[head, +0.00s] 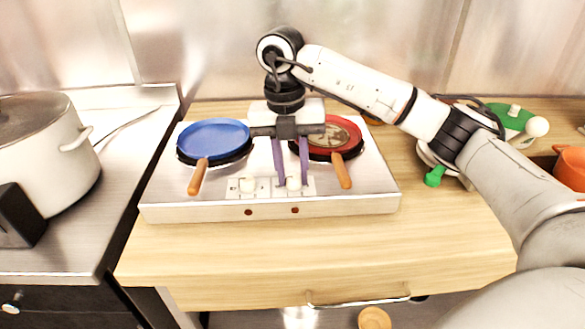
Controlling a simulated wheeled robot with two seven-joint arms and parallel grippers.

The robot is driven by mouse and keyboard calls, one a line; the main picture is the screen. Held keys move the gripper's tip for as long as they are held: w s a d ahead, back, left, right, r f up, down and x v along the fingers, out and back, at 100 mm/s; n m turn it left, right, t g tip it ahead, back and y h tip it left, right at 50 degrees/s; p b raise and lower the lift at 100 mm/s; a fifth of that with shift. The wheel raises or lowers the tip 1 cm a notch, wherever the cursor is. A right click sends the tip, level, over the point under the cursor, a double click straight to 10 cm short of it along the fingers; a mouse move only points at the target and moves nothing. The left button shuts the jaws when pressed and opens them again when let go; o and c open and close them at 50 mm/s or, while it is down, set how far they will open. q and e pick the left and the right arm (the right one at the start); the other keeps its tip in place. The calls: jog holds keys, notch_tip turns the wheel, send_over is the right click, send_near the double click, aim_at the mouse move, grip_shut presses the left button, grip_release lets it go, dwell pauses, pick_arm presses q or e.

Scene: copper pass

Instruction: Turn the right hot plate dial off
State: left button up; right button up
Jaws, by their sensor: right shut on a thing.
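The hot plate unit (160,200) is a white, low box with two burners on the wooden counter. Its right dial (293,184) is a small pale knob on the front part of the top, right of the left dial (247,185). My right gripper (293,182) reaches down from above, its two purple fingers on either side of the right dial and shut on it. The fingers partly cover the dial, and its exact angle is too small to tell. My left gripper is not in view.
A blue pan (214,138) stands on the left burner. A red pan (345,133) holding a brownish round food stands on the right burner, partly behind my gripper. A large pale pot (40,150) is at left. The counter front (300,250) is clear.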

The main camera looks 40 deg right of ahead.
aim_at(289, 176)
jog(key=shift+m, duration=0.5)
jog(key=o, duration=1.1)
jog(key=shift+r, duration=0.1)
jog(key=r, duration=0.3)
jog(key=r+p, duration=0.1)
jog(key=r, duration=0.6)
jog(key=shift+w+a, duration=0.25)
jog(key=shift+a, duration=0.05)
